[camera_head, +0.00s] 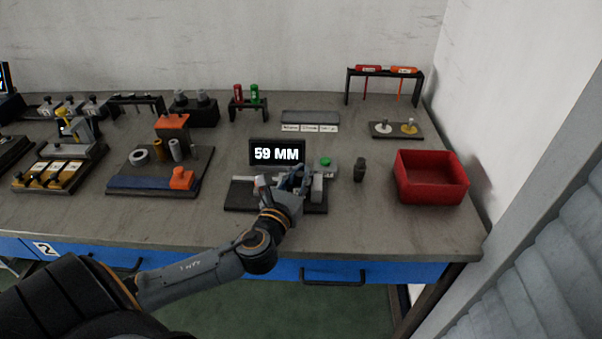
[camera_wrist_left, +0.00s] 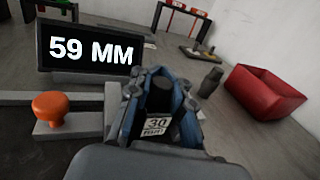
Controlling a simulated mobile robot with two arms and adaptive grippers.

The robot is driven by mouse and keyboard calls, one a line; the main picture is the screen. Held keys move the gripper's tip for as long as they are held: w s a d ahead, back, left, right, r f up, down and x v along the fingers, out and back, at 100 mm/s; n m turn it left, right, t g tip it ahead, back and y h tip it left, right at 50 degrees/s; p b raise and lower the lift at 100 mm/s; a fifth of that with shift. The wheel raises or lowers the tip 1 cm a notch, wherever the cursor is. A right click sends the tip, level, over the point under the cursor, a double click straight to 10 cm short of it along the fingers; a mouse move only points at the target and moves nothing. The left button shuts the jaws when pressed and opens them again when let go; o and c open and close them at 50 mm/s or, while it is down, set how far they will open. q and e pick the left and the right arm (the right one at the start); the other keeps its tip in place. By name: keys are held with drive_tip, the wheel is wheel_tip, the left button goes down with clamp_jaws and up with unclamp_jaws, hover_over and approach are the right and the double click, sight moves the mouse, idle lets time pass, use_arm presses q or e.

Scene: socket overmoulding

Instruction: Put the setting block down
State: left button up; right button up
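The setting block (camera_wrist_left: 156,124), with a white "30 mm" label and a dark knob on top, sits between the fingers of my left gripper (camera_wrist_left: 160,100) in the wrist view. The fingers close around it from both sides. In the head view my left gripper (camera_head: 292,180) is over the gauge fixture (camera_head: 240,196) in front of the display (camera_head: 277,152), which reads "59 MM". The block is mostly hidden there by the fingers. I cannot tell whether its underside touches the fixture. My right gripper is not in view.
A dark small post (camera_head: 360,170) stands right of the fixture, and a red bin (camera_head: 430,178) is farther right. An orange knob (camera_wrist_left: 49,108) is left of the gripper in the wrist view. A board with orange parts (camera_head: 150,190) lies left. Bare bench shows in front of the bin.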

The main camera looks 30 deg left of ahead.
use_arm(q)
drive_tip(key=o, duration=0.4)
drive_tip(key=shift+c, duration=0.2)
drive_tip(key=shift+r, duration=0.1)
drive_tip(key=v, duration=1.2)
